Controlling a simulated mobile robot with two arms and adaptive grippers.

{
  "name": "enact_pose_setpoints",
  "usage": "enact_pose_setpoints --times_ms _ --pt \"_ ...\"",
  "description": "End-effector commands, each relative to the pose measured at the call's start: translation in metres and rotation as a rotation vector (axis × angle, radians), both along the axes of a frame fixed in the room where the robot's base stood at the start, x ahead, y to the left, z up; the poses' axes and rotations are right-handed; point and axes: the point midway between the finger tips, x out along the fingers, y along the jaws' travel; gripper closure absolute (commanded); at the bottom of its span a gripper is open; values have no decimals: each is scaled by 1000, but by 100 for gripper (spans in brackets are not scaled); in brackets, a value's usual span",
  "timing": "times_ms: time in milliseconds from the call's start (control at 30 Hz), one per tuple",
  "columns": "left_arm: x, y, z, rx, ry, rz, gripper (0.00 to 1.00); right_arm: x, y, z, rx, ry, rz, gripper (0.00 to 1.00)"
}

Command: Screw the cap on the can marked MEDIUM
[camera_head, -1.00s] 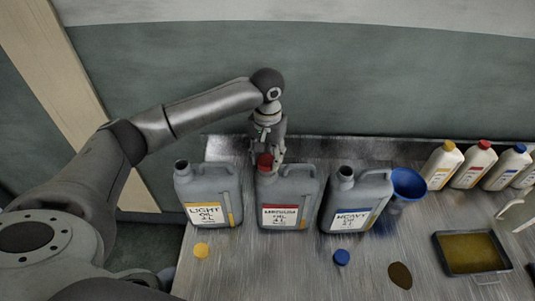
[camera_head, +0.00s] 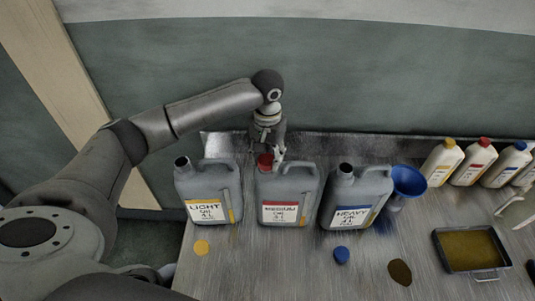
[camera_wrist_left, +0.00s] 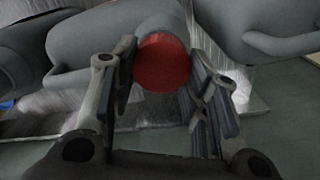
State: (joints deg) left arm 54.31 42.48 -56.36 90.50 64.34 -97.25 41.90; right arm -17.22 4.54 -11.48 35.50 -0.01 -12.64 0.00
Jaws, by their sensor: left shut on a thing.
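The can marked MEDIUM (camera_head: 287,197) is grey with a red-banded label and stands upright in the middle of three cans. The red cap (camera_head: 264,161) is at its neck opening; it also shows as a red disc in the left wrist view (camera_wrist_left: 162,63). My left gripper (camera_head: 268,153) comes down from above and is shut on the red cap, with one finger on each side of it. Whether the threads are engaged cannot be seen. My right gripper is not in view.
The LIGHT can (camera_head: 208,192) and HEAVY can (camera_head: 355,199) stand open on either side. A yellow cap (camera_head: 201,247) and a blue cap (camera_head: 341,255) lie in front. A blue funnel (camera_head: 407,182), white bottles (camera_head: 441,164) and an oil tray (camera_head: 474,250) are to the right.

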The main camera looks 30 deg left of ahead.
Motion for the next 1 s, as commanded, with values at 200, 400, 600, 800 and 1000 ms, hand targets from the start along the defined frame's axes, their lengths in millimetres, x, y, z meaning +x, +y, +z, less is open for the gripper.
enact_pose_setpoints --times_ms 200,400,600,800,1000 --pt "0 0 -5 0 0 0 66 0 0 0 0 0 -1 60" --pt "0 0 -5 0 0 0 40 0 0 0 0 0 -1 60" --pt "0 0 -5 0 0 0 33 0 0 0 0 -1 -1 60" --pt "0 -1 -4 -1 -1 -1 33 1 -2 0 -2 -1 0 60" --pt "1 0 19 -1 -4 -1 33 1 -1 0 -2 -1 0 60"
